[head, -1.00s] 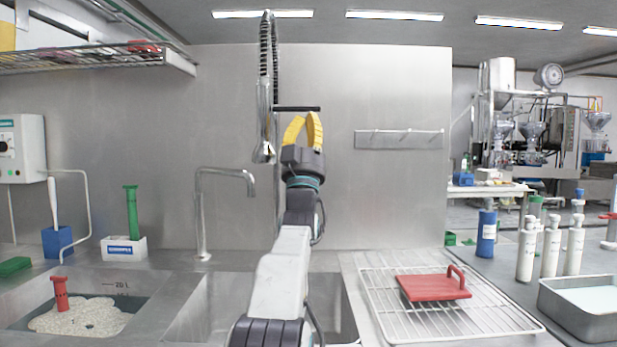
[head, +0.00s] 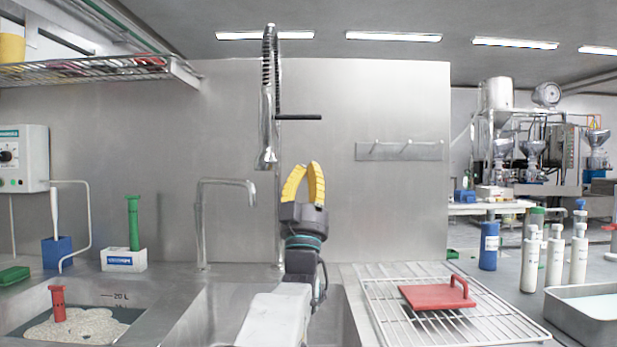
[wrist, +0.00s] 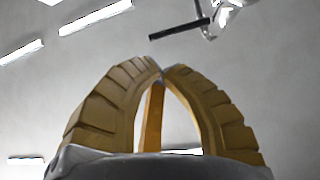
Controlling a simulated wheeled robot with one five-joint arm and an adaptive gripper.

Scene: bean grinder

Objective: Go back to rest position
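My gripper (head: 308,166) has yellow ribbed fingers and points upward in front of the steel back wall, above the sink (head: 205,315). Its curved fingers meet at the tips, with an arch-shaped gap below them. The wrist view shows the gripper (wrist: 161,72) too, with the tips together and a narrow orange strip between the fingers. I see no object held. My arm rises from the bottom of the head view and hides part of the sink.
The hanging sprayer (head: 267,120) and its dark handle are above and left of my gripper. A curved tap (head: 200,225) stands left. A red lid (head: 437,296) lies on a wire rack (head: 385,312) at right. Bottles (head: 530,262) stand farther right.

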